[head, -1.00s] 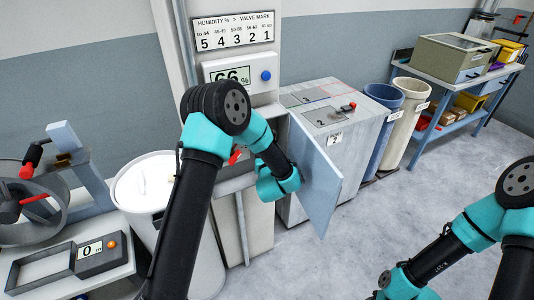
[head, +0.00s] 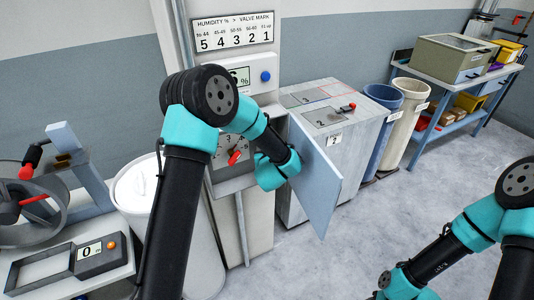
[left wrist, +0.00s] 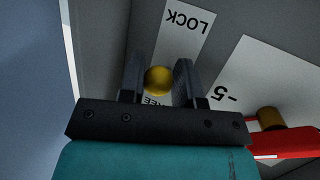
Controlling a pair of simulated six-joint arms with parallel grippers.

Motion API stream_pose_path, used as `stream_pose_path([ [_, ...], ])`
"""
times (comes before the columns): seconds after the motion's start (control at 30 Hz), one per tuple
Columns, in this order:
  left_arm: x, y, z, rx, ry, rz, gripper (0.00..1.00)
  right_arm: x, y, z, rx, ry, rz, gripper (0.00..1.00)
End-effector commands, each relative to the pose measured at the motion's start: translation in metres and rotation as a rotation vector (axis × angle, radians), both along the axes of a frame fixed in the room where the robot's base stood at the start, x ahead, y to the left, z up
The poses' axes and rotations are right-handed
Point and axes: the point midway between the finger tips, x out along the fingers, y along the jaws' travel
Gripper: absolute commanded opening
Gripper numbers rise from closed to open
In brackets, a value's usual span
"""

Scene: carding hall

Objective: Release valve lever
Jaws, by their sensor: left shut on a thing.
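The red valve lever (head: 236,157) sits on a numbered dial plate (head: 227,150) in the open box below the humidity display. In the left wrist view, part of the red lever (left wrist: 285,142) shows at lower right, beside a "5" mark. My left gripper (left wrist: 158,82) is shut on a small round brass knob (left wrist: 158,78). The knob stands between a "LOCK" label (left wrist: 185,28) and a second label, partly hidden by the gripper, ending in "EE". In the head view my left arm hides the gripper and knob. My right gripper is out of view.
The box's door (head: 317,178) stands open just right of my left wrist. A chart (head: 234,31) of humidity against valve marks hangs above the display (head: 239,77). A grey cabinet (head: 345,135) stands right; a white bin (head: 140,185) stands left. Floor at right is clear.

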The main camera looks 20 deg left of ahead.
Motion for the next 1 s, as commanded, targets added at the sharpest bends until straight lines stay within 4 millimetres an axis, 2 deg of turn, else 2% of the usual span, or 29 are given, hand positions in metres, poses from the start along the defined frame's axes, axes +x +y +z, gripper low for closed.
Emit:
stream_pose_path([
  [0.5,-0.001,-0.001,0.015,-0.215,0.208,-0.001,0.07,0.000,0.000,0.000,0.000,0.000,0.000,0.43],
  [1.0,-0.001,-0.002,0.015,-0.237,0.233,-0.002,0.07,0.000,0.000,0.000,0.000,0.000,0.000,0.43],
])
